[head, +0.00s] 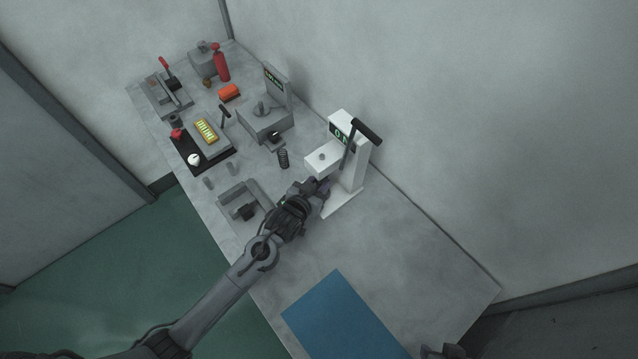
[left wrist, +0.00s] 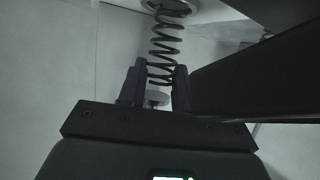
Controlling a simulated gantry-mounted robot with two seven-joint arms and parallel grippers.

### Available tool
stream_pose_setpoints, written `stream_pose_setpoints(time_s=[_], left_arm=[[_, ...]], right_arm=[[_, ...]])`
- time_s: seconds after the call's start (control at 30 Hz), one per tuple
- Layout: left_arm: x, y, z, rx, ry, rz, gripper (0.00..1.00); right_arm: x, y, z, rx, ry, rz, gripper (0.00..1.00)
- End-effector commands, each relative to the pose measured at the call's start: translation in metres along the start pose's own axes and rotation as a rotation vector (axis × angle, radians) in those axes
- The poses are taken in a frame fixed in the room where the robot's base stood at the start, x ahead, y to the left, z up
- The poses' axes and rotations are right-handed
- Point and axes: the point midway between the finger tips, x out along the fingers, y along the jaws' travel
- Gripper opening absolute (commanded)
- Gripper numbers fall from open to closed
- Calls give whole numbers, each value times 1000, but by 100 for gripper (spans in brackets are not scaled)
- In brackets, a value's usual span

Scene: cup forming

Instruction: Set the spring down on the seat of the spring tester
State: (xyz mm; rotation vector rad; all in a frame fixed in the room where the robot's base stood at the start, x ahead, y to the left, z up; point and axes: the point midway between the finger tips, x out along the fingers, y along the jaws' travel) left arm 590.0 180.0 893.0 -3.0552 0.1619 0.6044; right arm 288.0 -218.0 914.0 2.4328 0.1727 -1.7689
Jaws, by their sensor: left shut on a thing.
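The white spring tester (head: 360,165) stands on the bench, with a lit display, a dark lever and a base plate. My left gripper (head: 322,188) reaches into its open space below the overhanging head. In the left wrist view, the left gripper (left wrist: 157,88) is shut on a dark coil spring (left wrist: 165,45), gripping one end between its fingers. The spring's other end is near a pale round part (left wrist: 172,5) at the top edge; whether they touch I cannot tell. In the head view the held spring is hidden. At the bottom edge, a dark part, likely of my right arm, shows.
Another dark coil spring (head: 283,158) stands on the bench left of the tester. A grey fixture (head: 243,200) is close to my left wrist. A grey device with a display (head: 268,118) is further back. A blue mat (head: 340,318) lies in front; bench to its right is clear.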

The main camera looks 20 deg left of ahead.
Motion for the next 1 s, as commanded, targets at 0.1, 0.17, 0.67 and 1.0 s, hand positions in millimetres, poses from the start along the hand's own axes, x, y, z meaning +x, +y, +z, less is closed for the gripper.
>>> stream_pose_setpoints(time_s=[0.1, 0.17, 0.67, 1.0], left_arm=[[0, 1, 2, 0, -1, 1, 5], [0, 1, 2, 0, -1, 1, 5], [1, 2, 5, -1, -1, 1, 59], [-6, 1, 2, -1, -2, 1, 59]], right_arm=[[0, 0, 0, 2, 1, -2, 43], [0, -1, 0, 3, 1, -2, 43], [0, -2, 0, 7, 1, -5, 43], [-2, -1, -1, 4, 0, -3, 43]])
